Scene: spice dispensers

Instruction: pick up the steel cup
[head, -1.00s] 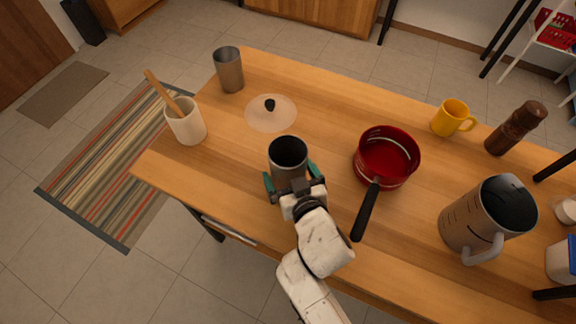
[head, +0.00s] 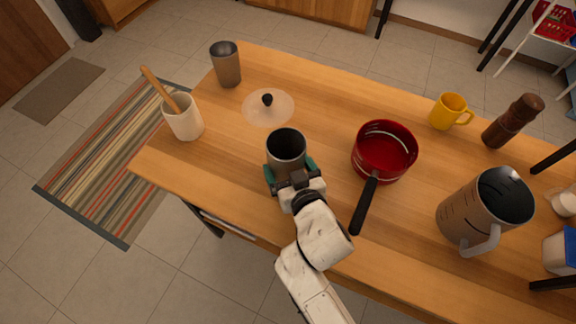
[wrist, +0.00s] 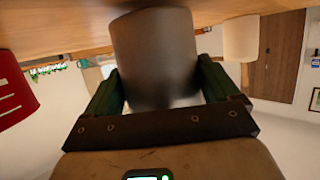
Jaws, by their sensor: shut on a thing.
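A grey steel cup (head: 286,152) stands upright at the near side of the wooden table, open end up. My gripper (head: 291,172) is shut on it, with a green finger against each side. In the wrist view the cup (wrist: 155,55) fills the space between the two fingers (wrist: 160,88). Its base lies close to the tabletop; I cannot tell if there is a gap. A second, similar grey metal cup (head: 227,68) stands at the far left of the table, apart from my gripper.
A red saucepan (head: 384,150) sits right of the held cup, its black handle towards the near edge. A clear lid (head: 268,110) lies behind. A white crock (head: 184,120) with a wooden utensil is left. A yellow mug (head: 448,111), pepper mill (head: 513,121) and jug (head: 480,210) stand right.

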